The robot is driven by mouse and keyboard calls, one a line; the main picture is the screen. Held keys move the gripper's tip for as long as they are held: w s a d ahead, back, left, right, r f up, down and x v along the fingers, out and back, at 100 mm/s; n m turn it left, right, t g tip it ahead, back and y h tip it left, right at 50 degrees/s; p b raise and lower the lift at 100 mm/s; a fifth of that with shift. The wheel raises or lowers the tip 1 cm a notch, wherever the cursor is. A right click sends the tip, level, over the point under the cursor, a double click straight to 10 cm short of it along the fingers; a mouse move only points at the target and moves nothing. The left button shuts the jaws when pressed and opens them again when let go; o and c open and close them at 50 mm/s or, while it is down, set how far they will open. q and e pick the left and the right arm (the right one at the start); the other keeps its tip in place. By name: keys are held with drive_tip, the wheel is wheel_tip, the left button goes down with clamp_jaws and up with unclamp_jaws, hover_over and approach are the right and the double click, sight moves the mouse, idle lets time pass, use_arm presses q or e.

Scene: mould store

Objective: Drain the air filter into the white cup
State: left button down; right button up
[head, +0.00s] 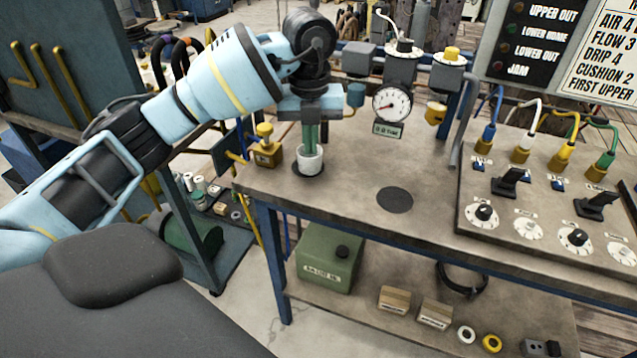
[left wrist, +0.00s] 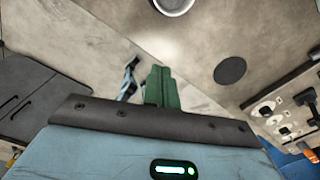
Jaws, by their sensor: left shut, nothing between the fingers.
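The white cup (head: 310,161) stands upright on the bench, on a dark round patch at the left end. It also shows, cut by the top edge, in the left wrist view (left wrist: 173,4). My left gripper (head: 311,140) is shut and empty, its green fingers pointing down just over the cup in the head view. In the left wrist view the shut fingers (left wrist: 163,87) are apart from the cup. What looks like the air filter, a grey block (head: 359,59) with a blue bowl (head: 356,95) below, is right of the gripper. My right gripper is not in view.
A pressure gauge (head: 392,104) and a yellow-bowled unit (head: 436,112) are right of the filter. A yellow-knobbed brass part (head: 266,150) stands left of the cup. A switch panel (head: 555,215) fills the right side. An empty dark disc (head: 395,200) lies mid-bench, with free room around it.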

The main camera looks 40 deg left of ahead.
use_arm(q)
approach(311, 180)
drive_tip(key=s+f, duration=0.1)
drive_tip(key=s+d+f, duration=0.1)
drive_tip(key=f, duration=0.1)
drive_tip(key=s+d+f, duration=0.1)
drive_tip(key=f, duration=0.1)
drive_tip(key=shift+s+d, duration=0.15)
drive_tip(key=shift+d, duration=0.1)
drive_tip(key=shift+w+a+f, duration=0.25)
drive_tip(key=shift+w+a, duration=0.3)
drive_tip(key=shift+w, duration=0.15)
drive_tip(key=shift+w+a, duration=0.7)
drive_tip(key=shift+w, duration=0.2)
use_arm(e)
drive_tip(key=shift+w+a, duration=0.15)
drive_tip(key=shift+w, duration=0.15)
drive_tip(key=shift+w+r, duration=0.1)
